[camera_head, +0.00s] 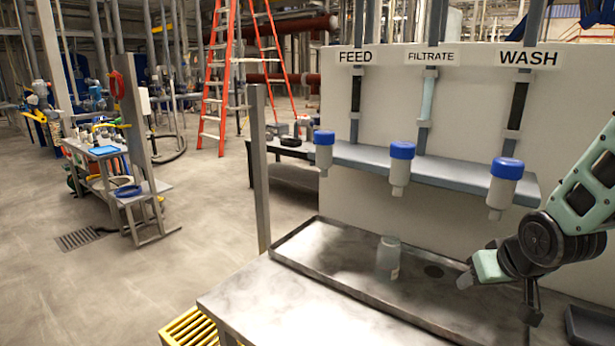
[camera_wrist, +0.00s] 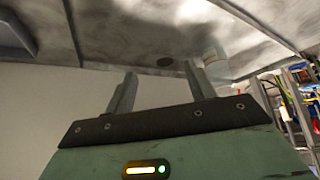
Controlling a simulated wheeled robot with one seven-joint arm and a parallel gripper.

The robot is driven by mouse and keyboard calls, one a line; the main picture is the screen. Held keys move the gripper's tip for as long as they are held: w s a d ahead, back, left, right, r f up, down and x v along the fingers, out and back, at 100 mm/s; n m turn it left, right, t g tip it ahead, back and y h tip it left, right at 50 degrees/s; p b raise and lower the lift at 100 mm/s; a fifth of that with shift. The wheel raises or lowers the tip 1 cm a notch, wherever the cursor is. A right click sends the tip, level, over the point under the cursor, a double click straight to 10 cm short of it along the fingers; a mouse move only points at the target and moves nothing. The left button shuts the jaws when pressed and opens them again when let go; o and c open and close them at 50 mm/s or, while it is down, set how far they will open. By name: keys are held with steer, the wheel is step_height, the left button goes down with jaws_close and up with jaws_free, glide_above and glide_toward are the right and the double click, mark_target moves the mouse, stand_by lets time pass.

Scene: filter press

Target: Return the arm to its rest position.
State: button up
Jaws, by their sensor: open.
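My gripper (camera_head: 465,281) is at the right of the head view, above the metal tray and to the right of a clear jar. In the wrist view my gripper (camera_wrist: 163,83) shows two fingers spread apart with nothing between them. My arm (camera_head: 575,215) comes in from the right edge, bent, in front of the white panel. The jar (camera_head: 388,258) stands upright in the tray, apart from the gripper. The jar also shows in the wrist view (camera_wrist: 216,66), beyond one finger.
The metal tray (camera_head: 330,272) has a raised rim and a dark drain hole (camera_head: 433,271). Three blue-capped bottles hang from a shelf (camera_head: 372,160) under FEED, FILTRATE and WASH labels. A dark bin (camera_head: 590,325) sits at the lower right. Open floor lies to the left.

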steer(key=s+r+g, duration=0.2)
steer(key=s+g, duration=0.2)
steer(key=s, duration=0.7)
steer(key=s+a+r+n+g, duration=0.1)
steer(key=s+a+n, duration=0.2)
steer(key=s+a, duration=0.4)
steer(key=s+a+r+n+g, duration=0.1)
steer(key=s+a+n, duration=0.3)
steer(key=a, duration=0.8)
steer(key=s, duration=0.2)
steer(key=shift+s+g+y, duration=0.4)
